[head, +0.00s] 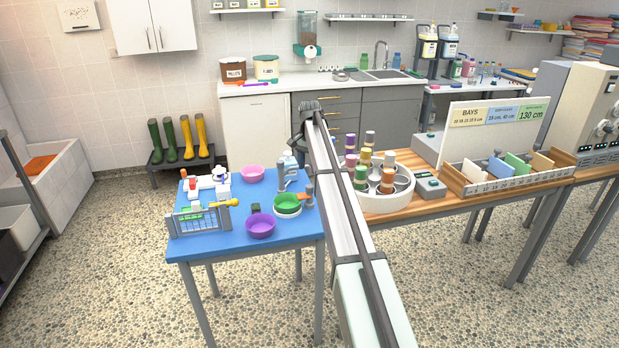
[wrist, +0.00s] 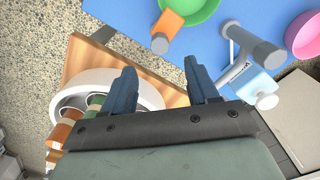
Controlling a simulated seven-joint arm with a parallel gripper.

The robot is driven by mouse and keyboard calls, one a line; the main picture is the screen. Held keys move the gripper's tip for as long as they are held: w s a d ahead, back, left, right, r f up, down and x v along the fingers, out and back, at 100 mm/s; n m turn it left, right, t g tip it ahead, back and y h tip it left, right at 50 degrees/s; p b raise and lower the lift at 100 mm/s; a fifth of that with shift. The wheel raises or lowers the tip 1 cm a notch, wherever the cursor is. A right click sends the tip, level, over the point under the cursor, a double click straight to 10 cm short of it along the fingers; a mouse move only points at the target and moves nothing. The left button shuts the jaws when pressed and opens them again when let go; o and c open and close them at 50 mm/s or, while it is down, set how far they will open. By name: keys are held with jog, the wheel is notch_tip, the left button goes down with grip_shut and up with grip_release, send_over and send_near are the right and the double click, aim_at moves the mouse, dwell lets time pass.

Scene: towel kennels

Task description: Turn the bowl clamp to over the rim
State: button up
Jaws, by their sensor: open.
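A green bowl (head: 287,201) stands at the right side of the blue table (head: 240,245); part of the same bowl (wrist: 195,8) shows at the top of the wrist view. An orange block with grey ends, which looks like the bowl clamp (wrist: 168,27), is beside the bowl, its grey knob toward my gripper; it also shows in the head view (head: 309,191). Whether it reaches over the rim is unclear. A grey post with a crossbar (wrist: 250,45) stands close by. My gripper (wrist: 164,82) is open and empty, above and short of the clamp.
A purple bowl (head: 260,226) and a pink bowl (head: 251,173) share the table. A white rack with a grey wire front (head: 198,219) stands at its left. A round white carousel of bottles (head: 388,203) sits on the wooden bench to the right, partly below my gripper.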

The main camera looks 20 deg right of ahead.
jog(key=shift+r, duration=2.45)
jog(key=s+a+f+n+y, duration=0.1)
jog(key=s+a+f, duration=0.2)
jog(key=s+f, duration=0.4)
jog(key=s+a+f+n+g, duration=0.1)
jog(key=s+a+f, duration=0.2)
jog(key=s+f, duration=0.4)
jog(key=s+a+f+n+y, duration=0.1)
jog(key=s+a+f, duration=0.2)
jog(key=s+f, duration=0.45)
jog(key=s+f+n+g, duration=0.1)
jog(key=s+f, duration=0.7)
jog(key=f, duration=0.3)
jog(key=s+f+n+g, duration=0.1)
jog(key=s+f+g, duration=0.1)
jog(key=s+f, duration=0.75)
jog(key=s+f+n+g, duration=0.1)
jog(key=s+f, duration=0.4)
jog(key=s, duration=0.6)
jog(key=s+f+n+g+h, duration=0.1)
jog(key=s+f, duration=0.5)
jog(key=s, duration=0.5)
jog(key=s+f+n+h, duration=0.1)
jog(key=s+f, duration=0.4)
jog(key=s, duration=0.7)
jog(key=shift+a+f+n+g, duration=0.25)
jog(key=shift+a+n+g, duration=0.15)
jog(key=shift+n, duration=0.2)
